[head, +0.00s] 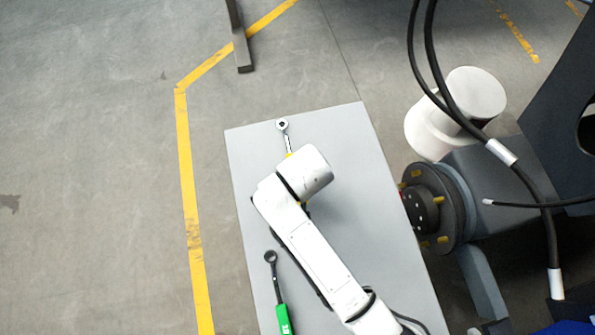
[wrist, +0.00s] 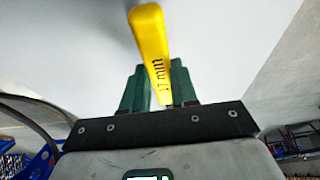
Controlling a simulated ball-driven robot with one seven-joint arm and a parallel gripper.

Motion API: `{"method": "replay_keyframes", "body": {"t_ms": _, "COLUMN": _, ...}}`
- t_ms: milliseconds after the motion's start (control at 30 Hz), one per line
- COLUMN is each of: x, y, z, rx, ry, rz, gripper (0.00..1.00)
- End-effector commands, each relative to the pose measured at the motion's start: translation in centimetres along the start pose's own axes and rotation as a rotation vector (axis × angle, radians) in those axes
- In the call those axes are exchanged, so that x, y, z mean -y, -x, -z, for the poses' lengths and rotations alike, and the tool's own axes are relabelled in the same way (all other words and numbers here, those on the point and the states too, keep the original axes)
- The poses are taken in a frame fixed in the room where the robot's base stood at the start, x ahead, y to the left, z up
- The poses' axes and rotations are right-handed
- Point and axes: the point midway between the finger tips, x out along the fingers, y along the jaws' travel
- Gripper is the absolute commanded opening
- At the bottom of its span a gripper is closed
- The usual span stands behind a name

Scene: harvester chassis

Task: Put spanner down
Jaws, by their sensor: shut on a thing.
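A spanner with a yellow handle marked "17 mm" (wrist: 150,32) is between the green fingers of my gripper (wrist: 158,85) in the wrist view. My gripper is shut on this handle. In the head view the spanner's metal ring head (head: 283,125) shows beyond my white arm, over the far end of the grey table. My arm hides most of the handle and my gripper there. I cannot tell whether the spanner touches the table top. A second spanner with a green handle (head: 283,319) lies on the table at the near left.
The grey table top (head: 355,150) is bare to the right of my arm and at its far right. A dark wheel hub (head: 428,205) and machine chassis stand close to the table's right edge. Black hoses (head: 435,65) hang at the upper right.

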Motion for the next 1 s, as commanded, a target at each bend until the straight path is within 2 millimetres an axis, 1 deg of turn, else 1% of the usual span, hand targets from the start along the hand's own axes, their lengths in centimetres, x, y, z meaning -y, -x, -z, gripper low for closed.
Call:
{"method": "replay_keyframes", "body": {"t_ms": 167, "x": 0.0, "y": -0.2, "z": 0.0, "rx": -0.001, "ry": 0.000, "rz": 0.000, "gripper": 0.00}}
{"method": "replay_keyframes", "body": {"t_ms": 200, "x": 0.0, "y": -0.2, "z": -0.1, "rx": -0.001, "ry": 0.000, "rz": 0.000, "gripper": 0.30}}
{"method": "replay_keyframes", "body": {"t_ms": 433, "x": 0.0, "y": -0.2, "z": -0.1, "rx": 0.000, "ry": 0.000, "rz": 0.000, "gripper": 0.52}}
{"method": "replay_keyframes", "body": {"t_ms": 467, "x": 0.0, "y": -0.2, "z": -0.1, "rx": 0.000, "ry": 0.000, "rz": 0.000, "gripper": 0.54}}
{"method": "replay_keyframes", "body": {"t_ms": 667, "x": 0.0, "y": -0.2, "z": -0.1, "rx": 0.000, "ry": 0.000, "rz": 0.000, "gripper": 0.54}}
{"method": "replay_keyframes", "body": {"t_ms": 767, "x": 0.0, "y": 0.2, "z": 0.1, "rx": -0.001, "ry": 0.001, "rz": 0.000, "gripper": 0.54}}
{"method": "replay_keyframes", "body": {"t_ms": 867, "x": 0.0, "y": 1.2, "z": 0.1, "rx": -0.003, "ry": 0.000, "rz": 0.001, "gripper": 0.54}}
{"method": "replay_keyframes", "body": {"t_ms": 1000, "x": 0.1, "y": 3.8, "z": 0.1, "rx": -0.005, "ry": 0.000, "rz": 0.002, "gripper": 0.54}}
